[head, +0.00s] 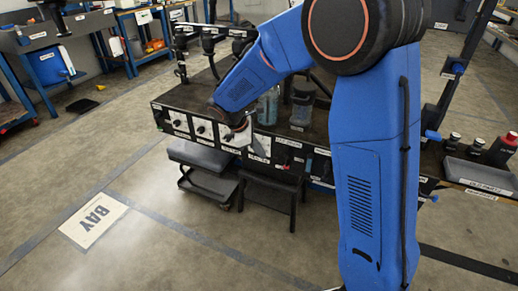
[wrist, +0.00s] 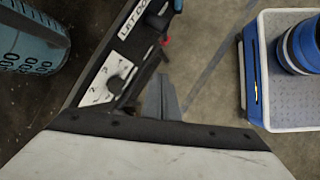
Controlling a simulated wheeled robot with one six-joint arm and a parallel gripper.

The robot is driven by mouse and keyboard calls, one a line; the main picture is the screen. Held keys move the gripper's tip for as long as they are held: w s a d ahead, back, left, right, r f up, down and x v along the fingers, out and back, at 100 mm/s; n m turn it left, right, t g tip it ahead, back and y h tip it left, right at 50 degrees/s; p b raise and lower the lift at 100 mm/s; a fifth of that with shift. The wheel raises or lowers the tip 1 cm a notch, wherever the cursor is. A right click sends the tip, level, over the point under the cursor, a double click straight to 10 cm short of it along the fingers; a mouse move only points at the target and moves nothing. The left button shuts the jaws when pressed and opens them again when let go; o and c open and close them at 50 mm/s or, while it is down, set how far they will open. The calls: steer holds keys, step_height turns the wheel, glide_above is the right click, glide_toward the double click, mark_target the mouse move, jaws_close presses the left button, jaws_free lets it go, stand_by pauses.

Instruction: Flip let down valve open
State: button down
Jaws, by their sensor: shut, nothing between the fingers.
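A white label reading "LET DO…" (wrist: 137,18) is on the bench's front panel at the top of the wrist view, cut off by the frame edge. Beside it is a dark fitting with a small red tip (wrist: 165,42). I cannot make out the valve's handle position. My gripper (wrist: 160,100) is shut and empty, in front of a white dial plate with a dark knob (wrist: 116,80).
Several white dial plates (head: 203,128) line the panel's left. Clear containers (head: 301,103) stand on the bench; a graduated one (wrist: 30,42) shows in the wrist view. A dark stool (head: 272,188) is below. A pale tray (wrist: 282,102) with a blue round object is at right.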

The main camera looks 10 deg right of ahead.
steer(key=d+f, duration=0.6)
steer(key=shift+d+f, duration=0.2)
steer(key=shift+d, duration=0.05)
